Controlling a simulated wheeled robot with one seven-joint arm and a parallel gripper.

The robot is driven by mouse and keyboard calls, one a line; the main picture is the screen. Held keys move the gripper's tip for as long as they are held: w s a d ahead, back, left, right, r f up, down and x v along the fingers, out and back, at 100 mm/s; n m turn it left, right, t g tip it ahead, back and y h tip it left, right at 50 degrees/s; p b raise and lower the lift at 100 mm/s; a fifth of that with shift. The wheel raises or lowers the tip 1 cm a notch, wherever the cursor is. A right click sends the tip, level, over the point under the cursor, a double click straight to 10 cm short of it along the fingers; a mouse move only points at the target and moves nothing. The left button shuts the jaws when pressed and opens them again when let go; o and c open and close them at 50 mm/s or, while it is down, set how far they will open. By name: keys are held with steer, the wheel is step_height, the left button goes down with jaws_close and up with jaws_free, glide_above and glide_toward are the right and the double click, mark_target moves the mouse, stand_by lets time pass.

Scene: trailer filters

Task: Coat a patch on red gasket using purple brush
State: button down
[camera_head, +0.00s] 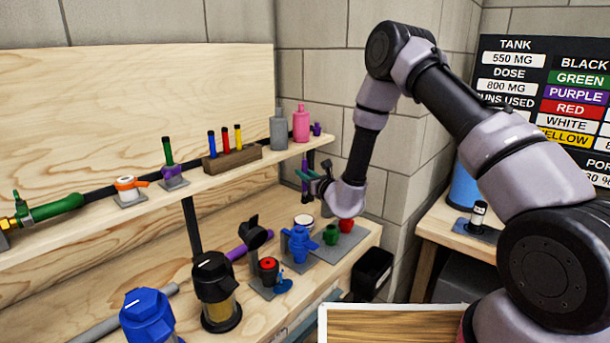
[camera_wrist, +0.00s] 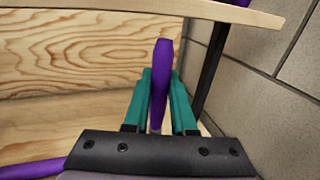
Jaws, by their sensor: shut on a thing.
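The purple brush (camera_head: 305,166) is upright in my gripper (camera_head: 314,176), just below the front edge of the upper shelf. In the wrist view, the brush's purple handle (camera_wrist: 162,72) stands between the teal fingers of my gripper (camera_wrist: 160,98), which are shut on it. The brush tip is not clear in either view. Two red parts are on the lower bench: a red round piece (camera_head: 268,265) with a dark centre on a grey stand, and a small red piece (camera_head: 347,225) on the grey plate at right. I cannot tell which is the red gasket. Both are below my gripper.
The upper shelf (camera_head: 100,222) holds bottles, coloured vials and valves. Blue (camera_head: 300,243) and green (camera_head: 331,233) fittings stand near the red parts. A filter with a black cap (camera_head: 214,280) and a blue-capped one (camera_head: 147,314) stand at front left. A black bin (camera_head: 372,270) is at right.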

mark_target(305, 193)
step_height(305, 193, down, 3)
steer(key=shift+s+a+f, duration=0.1)
steer(key=shift+s+a, duration=0.05)
steer(key=shift+f, duration=1.35)
steer(key=shift+f, duration=0.55)
stand_by(1.0)
steer(key=shift+r, duration=3.5)
